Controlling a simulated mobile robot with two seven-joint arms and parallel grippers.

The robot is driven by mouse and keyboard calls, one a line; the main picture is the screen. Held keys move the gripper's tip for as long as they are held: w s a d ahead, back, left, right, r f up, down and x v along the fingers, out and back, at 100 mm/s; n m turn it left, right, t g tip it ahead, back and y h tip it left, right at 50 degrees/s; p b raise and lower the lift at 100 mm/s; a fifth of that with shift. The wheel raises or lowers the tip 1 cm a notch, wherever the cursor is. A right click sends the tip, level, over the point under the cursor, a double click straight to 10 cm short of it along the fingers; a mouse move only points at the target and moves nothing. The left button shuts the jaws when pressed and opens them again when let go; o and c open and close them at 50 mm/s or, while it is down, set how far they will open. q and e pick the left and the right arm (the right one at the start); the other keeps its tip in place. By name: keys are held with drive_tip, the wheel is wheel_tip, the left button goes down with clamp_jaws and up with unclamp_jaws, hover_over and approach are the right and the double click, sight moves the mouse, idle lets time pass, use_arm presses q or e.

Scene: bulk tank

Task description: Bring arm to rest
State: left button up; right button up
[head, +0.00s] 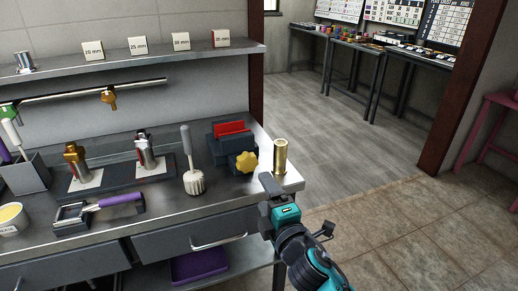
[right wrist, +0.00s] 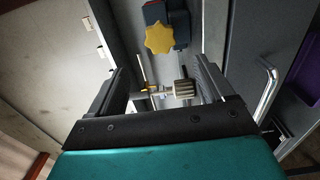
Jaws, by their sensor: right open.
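My right gripper (head: 268,186) is at the front right corner of the steel counter (head: 227,197), just in front of a brass cylinder (head: 280,160) that stands upright there. In the right wrist view its two dark fingers are spread apart with nothing held between them (right wrist: 165,72). Beyond the fingers a pale ribbed tool head (right wrist: 184,89) and its thin rod show on the counter. My left gripper is in neither view.
A dark vise-like block with a yellow star knob (head: 246,162) stands left of the cylinder. The ribbed tool (head: 194,181), a purple-handled tool (head: 121,201) and metal fittings crowd the counter. A shelf (head: 130,61) with boxes hangs above. The tiled floor (head: 385,225) at right is open.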

drive_tip(key=s+d+f+m+g+h, duration=0.1)
drive_tip(key=s+d+f+m+g, duration=0.2)
drive_tip(key=s+d+f+m, duration=0.3)
drive_tip(key=s+d+f+m+g+h, duration=0.2)
drive_tip(key=s+d+f+m, duration=0.5)
drive_tip(key=s+f+m, duration=0.6)
drive_tip(key=s+g, duration=0.1)
drive_tip(key=s, duration=0.2)
drive_tip(key=shift+s+d+h+p, duration=0.15)
drive_tip(key=shift+d+h+p, duration=0.1)
drive_tip(key=shift+h+p, duration=0.05)
